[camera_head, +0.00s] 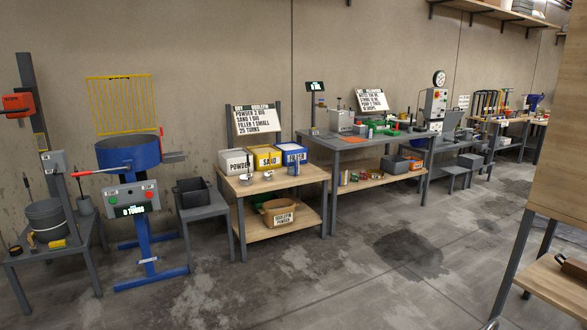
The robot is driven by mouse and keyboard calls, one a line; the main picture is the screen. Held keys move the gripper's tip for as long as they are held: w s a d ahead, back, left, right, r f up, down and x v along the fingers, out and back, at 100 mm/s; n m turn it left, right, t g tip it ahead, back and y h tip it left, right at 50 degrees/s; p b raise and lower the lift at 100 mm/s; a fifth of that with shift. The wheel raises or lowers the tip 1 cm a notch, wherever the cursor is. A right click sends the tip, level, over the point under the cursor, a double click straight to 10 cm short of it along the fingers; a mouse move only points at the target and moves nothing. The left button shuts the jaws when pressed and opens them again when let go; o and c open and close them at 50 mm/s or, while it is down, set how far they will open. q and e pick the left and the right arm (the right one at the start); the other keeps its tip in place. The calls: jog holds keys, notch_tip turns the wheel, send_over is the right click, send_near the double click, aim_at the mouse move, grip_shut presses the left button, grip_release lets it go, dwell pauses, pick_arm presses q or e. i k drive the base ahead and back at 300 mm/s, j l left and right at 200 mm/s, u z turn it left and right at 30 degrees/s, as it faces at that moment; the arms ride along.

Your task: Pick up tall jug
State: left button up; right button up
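I cannot make out a tall jug for certain in the head view. Small metal cups or scoops (268,175) stand at the front of the near wooden table (285,223), too small to tell their shape well. Neither of my grippers is in view.
Bins marked powder (237,162), sand (266,158) and filler (291,155) stand on the near table. A blue mixer (128,154) and a dark crate (192,192) are left of it. A wooden-panelled unit (550,140) blocks the right. The concrete floor (330,285) between is clear.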

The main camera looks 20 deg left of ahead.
aim_at(292, 160)
jog(key=u, duration=1.6)
jog(key=i+z, duration=0.15)
jog(key=i, duration=1)
jog(key=i+z, duration=0.15)
jog(key=i, duration=1)
jog(key=i+l+z, duration=0.15)
jog(key=i+z, duration=0.55)
jog(key=z, duration=0.2)
jog(key=i+z, duration=0.4)
jog(key=i+j+z, duration=0.25)
jog(key=z, duration=0.2)
jog(key=i+z, duration=0.5)
jog(key=i, duration=0.5)
jog(key=i+l+u, duration=0.15)
jog(key=i+u, duration=0.3)
jog(key=i+l+u, duration=0.25)
jog(key=u, duration=0.25)
jog(key=i+l+u, duration=0.3)
jog(key=l+u, duration=0.15)
